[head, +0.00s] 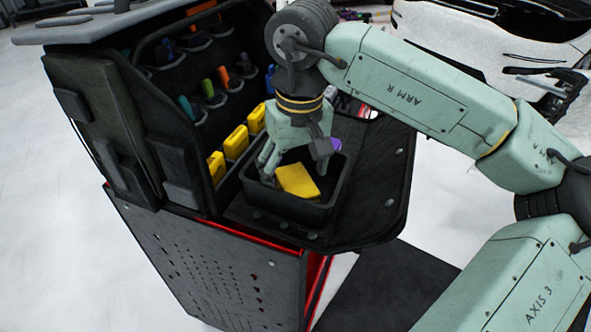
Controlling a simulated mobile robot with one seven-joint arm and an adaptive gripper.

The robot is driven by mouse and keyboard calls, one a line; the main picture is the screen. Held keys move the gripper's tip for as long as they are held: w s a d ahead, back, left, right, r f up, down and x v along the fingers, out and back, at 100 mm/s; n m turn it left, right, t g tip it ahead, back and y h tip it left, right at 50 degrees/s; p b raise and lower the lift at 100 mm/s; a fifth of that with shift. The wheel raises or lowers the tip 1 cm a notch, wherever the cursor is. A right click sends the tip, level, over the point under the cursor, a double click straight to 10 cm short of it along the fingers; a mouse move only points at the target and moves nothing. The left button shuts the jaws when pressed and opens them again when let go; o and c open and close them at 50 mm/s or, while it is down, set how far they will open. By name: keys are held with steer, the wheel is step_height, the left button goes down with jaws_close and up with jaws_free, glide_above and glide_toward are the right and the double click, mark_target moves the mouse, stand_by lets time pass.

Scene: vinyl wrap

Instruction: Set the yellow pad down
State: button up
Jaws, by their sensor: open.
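A yellow pad (297,180) lies tilted in the black bin (297,212) on the cart's shelf. My gripper (275,173) reaches down into the bin from above, at the left and back side of the pad. Its fingers are spread and do not hold the pad. Whether a finger still touches the pad's edge cannot be told. The bottom of the bin and part of the pad's underside are hidden.
Several yellow blocks (237,142) stand in a row left of the bin. A pocketed tool panel (205,80) rises behind them. A purple item (336,145) is by the bin's far right corner. The shelf (376,190) is bare at the right. A white car (470,45) stands behind.

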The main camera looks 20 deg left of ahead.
mark_target(298, 187)
steer(key=shift+r, duration=0.1)
steer(key=shift+r+p, duration=0.3)
steer(key=shift+p, duration=0.1)
step_height(298, 187, up, 12)
steer(key=shift+s+d+r, duration=0.2)
steer(key=shift+s+d, duration=0.15)
steer(key=shift+d, duration=0.05)
